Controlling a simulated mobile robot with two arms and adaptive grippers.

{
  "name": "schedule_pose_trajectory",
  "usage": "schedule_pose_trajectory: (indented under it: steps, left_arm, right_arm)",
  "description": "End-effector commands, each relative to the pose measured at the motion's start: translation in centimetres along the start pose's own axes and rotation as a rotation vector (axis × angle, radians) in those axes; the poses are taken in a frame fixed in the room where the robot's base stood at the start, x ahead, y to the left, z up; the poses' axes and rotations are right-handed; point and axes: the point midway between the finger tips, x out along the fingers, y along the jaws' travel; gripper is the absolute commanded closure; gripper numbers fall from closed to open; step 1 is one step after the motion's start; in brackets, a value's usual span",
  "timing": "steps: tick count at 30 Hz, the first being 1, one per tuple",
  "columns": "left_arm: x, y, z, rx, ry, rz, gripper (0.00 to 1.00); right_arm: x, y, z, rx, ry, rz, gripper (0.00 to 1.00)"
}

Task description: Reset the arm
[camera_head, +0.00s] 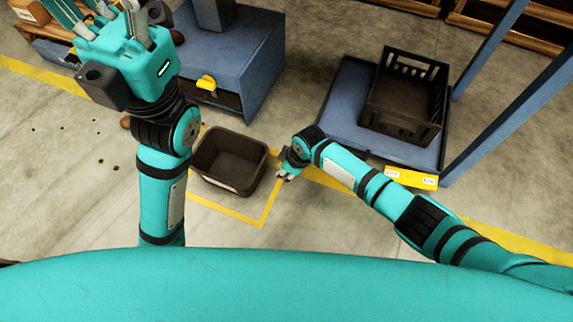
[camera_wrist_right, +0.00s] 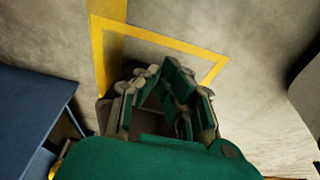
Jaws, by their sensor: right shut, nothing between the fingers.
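My right arm reaches in from the right in the head view. Its gripper (camera_head: 284,176) is small there and sits just right of the dark bin on the floor. In the right wrist view the right gripper (camera_wrist_right: 166,75) is shut and empty. My left arm rises at the left of the head view. Its gripper (camera_head: 105,12) is at the top edge, partly cut off, and its fingertips are not clear.
A dark bin (camera_head: 262,170) stands on the floor by yellow lines. A blue cabinet (camera_head: 225,55) is behind it. A black crate (camera_head: 436,95) rests on a blue stand (camera_head: 340,110) at right. Small dark bits lie on the floor at left. Bare floor is in front of the bin.

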Motion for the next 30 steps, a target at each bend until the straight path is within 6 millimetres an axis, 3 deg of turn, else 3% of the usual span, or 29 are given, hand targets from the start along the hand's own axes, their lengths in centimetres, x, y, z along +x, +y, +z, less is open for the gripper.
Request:
schedule_pose_trajectory:
  steps: [11, 14, 17, 20, 21, 24, 27, 30]
  left_arm:
    - [-0.4, -0.1, 0.2, -0.003, -0.02, -0.007, 0.6]
    - [-0.4, -0.1, 0.3, -0.004, -0.029, -0.01, 0.6]
    - [-0.5, -0.2, 0.4, -0.006, -0.046, -0.017, 0.6]
    - [-0.8, -0.3, 0.6, -0.009, -0.071, -0.026, 0.6]
    - [-0.9, -0.3, 0.6, -0.011, -0.081, -0.03, 0.6]
    - [-1.4, -0.3, 0.6, -0.014, -0.103, -0.039, 0.6]
    - [-1.7, -0.4, 0.5, -0.016, -0.124, -0.048, 0.6]
    - [-2.0, -0.4, 0.4, -0.019, -0.143, -0.056, 0.6]
  right_arm:
    - [-0.8, -0.1, -0.2, 0.001, 0.007, 0.002, 1.0]
    - [-1.5, -0.5, -2.0, 0.011, 0.082, 0.025, 1.0]
    - [-3.7, -1.0, -6.2, 0.043, 0.272, 0.088, 1.0]
    - [-8.6, -0.8, -11.2, 0.106, 0.546, 0.189, 1.0]
    - [-11.2, -0.6, -12.9, 0.137, 0.66, 0.234, 1.0]
    - [-18.4, 0.4, -15.4, 0.207, 0.926, 0.347, 1.0]
    - [-26.0, 1.2, -16.0, 0.265, 1.164, 0.461, 1.0]
    - [-33.7, 1.5, -15.0, 0.306, 1.381, 0.574, 1.0]
